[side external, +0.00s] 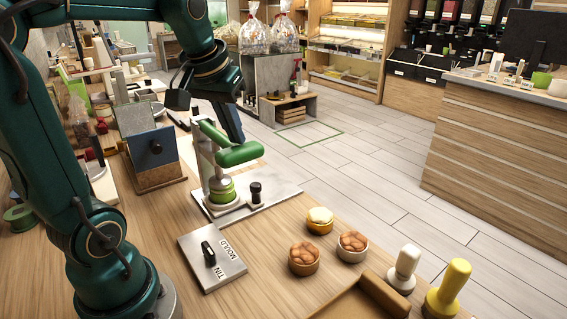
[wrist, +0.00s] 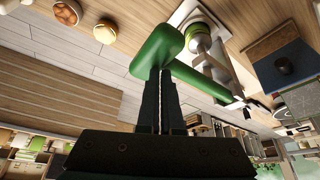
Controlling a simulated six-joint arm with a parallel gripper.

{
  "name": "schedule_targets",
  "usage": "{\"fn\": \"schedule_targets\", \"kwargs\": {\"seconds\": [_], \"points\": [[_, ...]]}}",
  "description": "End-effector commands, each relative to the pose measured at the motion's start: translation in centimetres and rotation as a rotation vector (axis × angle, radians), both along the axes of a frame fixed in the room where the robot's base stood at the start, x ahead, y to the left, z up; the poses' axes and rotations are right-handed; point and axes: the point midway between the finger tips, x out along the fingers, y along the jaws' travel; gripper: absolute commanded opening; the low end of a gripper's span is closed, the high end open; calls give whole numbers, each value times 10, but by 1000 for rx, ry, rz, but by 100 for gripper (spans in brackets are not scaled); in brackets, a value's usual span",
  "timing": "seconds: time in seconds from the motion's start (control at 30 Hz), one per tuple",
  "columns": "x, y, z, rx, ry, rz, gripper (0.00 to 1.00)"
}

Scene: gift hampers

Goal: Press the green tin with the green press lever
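The green press lever (side external: 238,154) has a thick rounded handle. It is mounted on a pale press frame standing on a metal base plate. The green tin (side external: 222,190) sits upright under the press head, on the base. In the wrist view the lever handle (wrist: 158,48) lies across my fingertips, and the tin (wrist: 198,38) shows beside it under the press. My gripper (side external: 236,138) is just above and behind the handle, pointing down. Its two fingers (wrist: 162,72) are together with only a thin line between them. The tips look to be at the handle; whether they touch is unclear.
A black-knobbed piece (side external: 256,193) stands by the tin. A plate marked TIN MOULD (side external: 212,258) lies in front. Several small filled bowls (side external: 304,258) and white (side external: 403,268) and yellow (side external: 448,288) stampers stand right. A blue-fronted box (side external: 155,155) is left of the press.

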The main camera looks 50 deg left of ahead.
Motion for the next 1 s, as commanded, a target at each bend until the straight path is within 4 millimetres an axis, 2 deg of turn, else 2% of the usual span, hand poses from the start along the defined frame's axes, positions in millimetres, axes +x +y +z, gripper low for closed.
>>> {"fn": "schedule_targets", "kwargs": {"seconds": [0.27, 0.77, 1.0], "points": [[-1, 0, -2, 0, 6, 0, 0], [-1, 0, -24, -2, 7, 0, 0], [-1, 0, -25, -2, 9, 0, 0]]}}
